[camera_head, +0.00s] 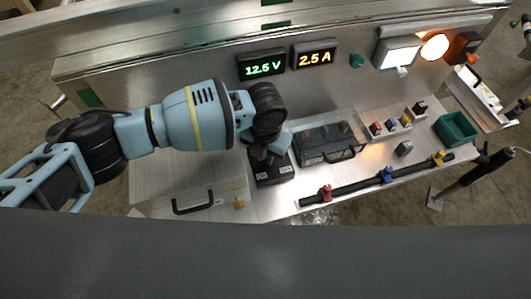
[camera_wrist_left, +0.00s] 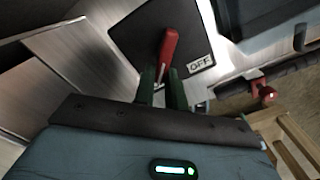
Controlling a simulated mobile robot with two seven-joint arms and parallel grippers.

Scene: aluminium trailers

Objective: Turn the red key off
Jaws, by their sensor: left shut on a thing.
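The red key (camera_wrist_left: 168,48) shows in the left wrist view on a black switch plate (camera_wrist_left: 140,32), pointing up and slightly right. A white OFF label (camera_wrist_left: 201,64) is on the plate to the right of the key. My left gripper (camera_wrist_left: 162,76) has its green fingers shut on the lower part of the key. In the head view my left gripper (camera_head: 264,156) reaches down over the black switch box (camera_head: 272,177), which bears two small white labels. The gripper hides the key there. My right gripper is in neither view.
Displays read 12.5 V (camera_head: 263,67) and 2.5 A (camera_head: 314,58) behind the bench. A dark lidded case (camera_head: 322,148) stands right of the switch box, close to my gripper. A black bar with coloured clamps (camera_head: 355,188) lies in front; a green bin (camera_head: 455,129) is far right.

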